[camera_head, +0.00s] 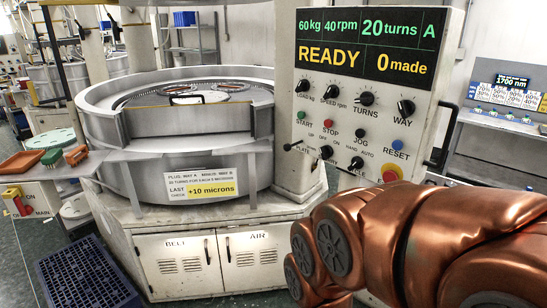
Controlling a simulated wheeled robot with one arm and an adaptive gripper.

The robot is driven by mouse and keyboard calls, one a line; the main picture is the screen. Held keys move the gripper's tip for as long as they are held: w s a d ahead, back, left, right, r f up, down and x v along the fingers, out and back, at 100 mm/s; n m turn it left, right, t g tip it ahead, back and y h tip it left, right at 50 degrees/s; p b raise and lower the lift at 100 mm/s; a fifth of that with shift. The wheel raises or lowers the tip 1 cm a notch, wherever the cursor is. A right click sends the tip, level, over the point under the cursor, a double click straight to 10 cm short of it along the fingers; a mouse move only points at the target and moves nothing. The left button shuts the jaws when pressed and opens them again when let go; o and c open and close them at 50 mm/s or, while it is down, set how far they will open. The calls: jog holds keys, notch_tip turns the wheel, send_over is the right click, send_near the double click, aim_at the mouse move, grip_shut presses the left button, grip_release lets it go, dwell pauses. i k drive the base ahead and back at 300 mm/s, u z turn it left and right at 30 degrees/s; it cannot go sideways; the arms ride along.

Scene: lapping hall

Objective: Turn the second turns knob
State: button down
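The control panel (345,120) stands right of centre. Its black TURNS knob (366,98) is third in the upper row, between the SPEED rpm knob (333,88) and the WAY knob (406,107). The LOAD kg knob (302,85) is at the left end. I see only one knob labelled TURNS on this panel. The display (366,44) above reads 60 kg, 40 rpm, 20 turns, A, READY, 0 made. My copper arm fills the lower right, below the panel. My gripper is not visible, and nothing visible touches the TURNS knob.
Green START (301,115), red STOP (328,123), blue RESET (397,144) and a red emergency button (390,174) sit below the knobs. A black handle (444,135) juts from the panel's right side. The round lapping machine (180,130) stands left. A blue crate (88,275) lies on the floor.

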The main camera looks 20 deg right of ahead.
aim_at(367, 98)
jog(key=z, duration=1.15)
jog(key=k, duration=0.6)
jog(key=u, duration=1.1)
jog(key=i, duration=1.05)
jog(key=z, duration=0.7)
